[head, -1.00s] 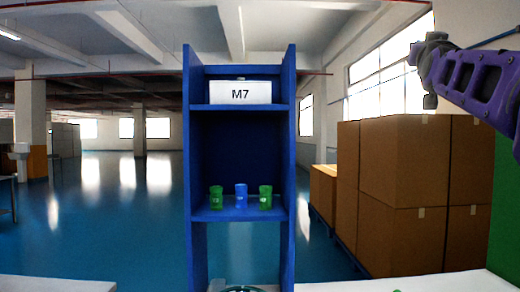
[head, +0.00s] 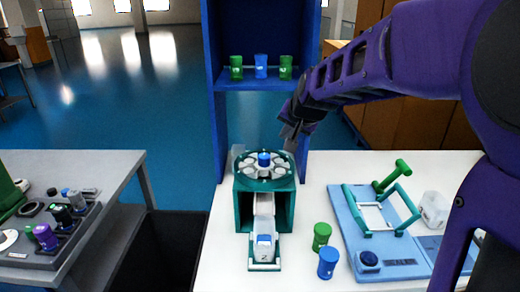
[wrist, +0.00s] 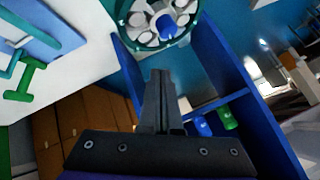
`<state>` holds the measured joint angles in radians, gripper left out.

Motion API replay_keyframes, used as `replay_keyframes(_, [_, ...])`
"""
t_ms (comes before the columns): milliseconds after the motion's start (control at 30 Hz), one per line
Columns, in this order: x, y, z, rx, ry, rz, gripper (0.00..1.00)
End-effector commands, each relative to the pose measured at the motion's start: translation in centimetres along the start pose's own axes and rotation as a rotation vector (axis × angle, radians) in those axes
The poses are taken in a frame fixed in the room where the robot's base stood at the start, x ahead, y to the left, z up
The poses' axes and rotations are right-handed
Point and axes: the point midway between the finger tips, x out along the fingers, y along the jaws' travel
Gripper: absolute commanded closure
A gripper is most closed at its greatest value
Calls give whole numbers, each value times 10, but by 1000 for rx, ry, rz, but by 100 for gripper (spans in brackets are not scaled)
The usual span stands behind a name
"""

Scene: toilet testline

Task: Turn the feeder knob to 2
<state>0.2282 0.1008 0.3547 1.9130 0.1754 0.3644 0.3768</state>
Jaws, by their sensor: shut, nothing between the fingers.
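The feeder (head: 245,208) is a teal box on the white table, with a round ring of pale pockets on top. Its blue knob (head: 264,158) stands in the middle of the ring and also shows in the wrist view (wrist: 167,25). Which number the knob points to is too small to read. A white chute with a labelled white and blue piece (head: 264,241) runs out of its front. My gripper (head: 287,140) is above and behind the right rim of the feeder, apart from the knob. In the wrist view its fingers (wrist: 160,75) are shut and empty.
A green cup (head: 321,236) and a blue cup (head: 328,263) stand right of the chute. Further right is a light-blue fixture (head: 345,215) with green handles. A blue shelf (head: 213,110) with cups rises behind. A grey table (head: 110,170) with knobs is at left.

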Motion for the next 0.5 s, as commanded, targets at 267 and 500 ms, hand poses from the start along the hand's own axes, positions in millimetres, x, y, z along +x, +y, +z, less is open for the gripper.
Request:
replay_keyframes(267, [11, 5, 62, 36, -154, 27, 100])
replay_keyframes(500, [38, 4, 70, 34, -163, 26, 100])
